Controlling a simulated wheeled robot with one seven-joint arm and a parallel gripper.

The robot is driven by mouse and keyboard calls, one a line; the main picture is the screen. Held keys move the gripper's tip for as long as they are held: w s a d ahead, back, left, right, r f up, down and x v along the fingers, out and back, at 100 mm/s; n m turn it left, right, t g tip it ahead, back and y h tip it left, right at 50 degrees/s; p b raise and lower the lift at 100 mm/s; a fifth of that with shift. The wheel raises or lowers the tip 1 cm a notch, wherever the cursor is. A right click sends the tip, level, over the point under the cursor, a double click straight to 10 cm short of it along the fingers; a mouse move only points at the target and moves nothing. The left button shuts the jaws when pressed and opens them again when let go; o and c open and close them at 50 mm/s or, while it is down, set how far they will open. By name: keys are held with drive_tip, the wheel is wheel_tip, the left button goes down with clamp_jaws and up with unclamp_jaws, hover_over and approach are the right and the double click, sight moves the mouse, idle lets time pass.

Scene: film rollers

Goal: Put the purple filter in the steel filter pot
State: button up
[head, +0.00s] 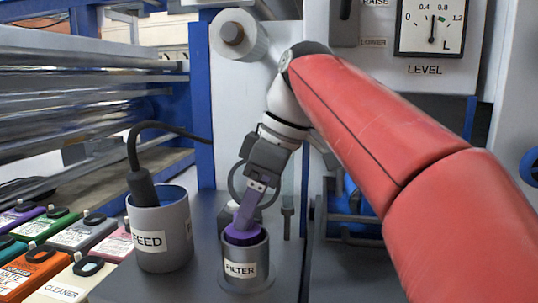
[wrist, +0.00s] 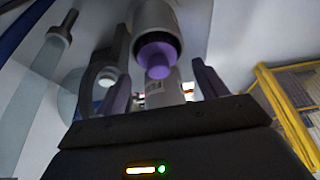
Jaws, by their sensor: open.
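The steel filter pot (head: 246,271), a grey cylinder labelled FILTER, stands on the grey deck at lower centre in the head view. The purple filter (head: 240,239) sits in its mouth, its top showing at the rim. In the wrist view the filter (wrist: 155,57) shows as a purple knob within the dark mouth of the pot (wrist: 157,17). My gripper (head: 248,212) is just above the pot, pointing down, with purple fingers. In the wrist view my gripper (wrist: 162,88) is open, its fingers apart on either side, and the filter shows between and beyond them, seemingly not gripped.
A grey FEED pot (head: 163,238) with a black hose fitting (head: 142,186) stands left of the filter pot. Several coloured containers (head: 35,268) lie at lower left. A level gauge (head: 431,27) is on the panel behind. My red arm covers the right side.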

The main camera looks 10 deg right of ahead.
drive_tip(key=w+v, duration=0.1)
drive_tip(key=v, duration=0.7)
drive_tip(key=shift+s+r, duration=0.2)
drive_tip(key=shift+s, duration=0.2)
drive_tip(key=shift+s, duration=0.1)
